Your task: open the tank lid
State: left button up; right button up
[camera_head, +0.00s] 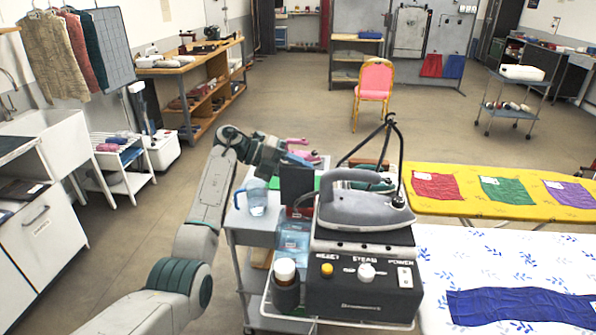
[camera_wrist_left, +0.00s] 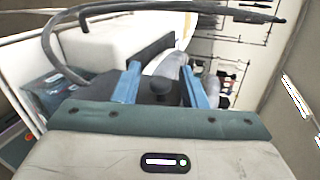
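The translucent blue water tank (camera_head: 292,243) stands at the left side of the dark steam station (camera_head: 362,285). A dark flat panel (camera_head: 297,186) stands upright above the tank; it looks like the raised lid, but I cannot be sure. My left gripper (camera_head: 302,158) is just behind the panel's top. In the left wrist view, its two blue fingers (camera_wrist_left: 161,86) are apart. A black knob (camera_wrist_left: 160,90) shows between them, with gaps on both sides. I cannot tell whether anything touches. My right gripper is not in view.
The grey iron (camera_head: 365,207) rests on the station, with a dark hose looping above. A clear jug (camera_head: 256,197) stands on the trolley at left. A white-capped bottle (camera_head: 285,270) sits in front of the tank. The yellow ironing board (camera_head: 500,190) is at right.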

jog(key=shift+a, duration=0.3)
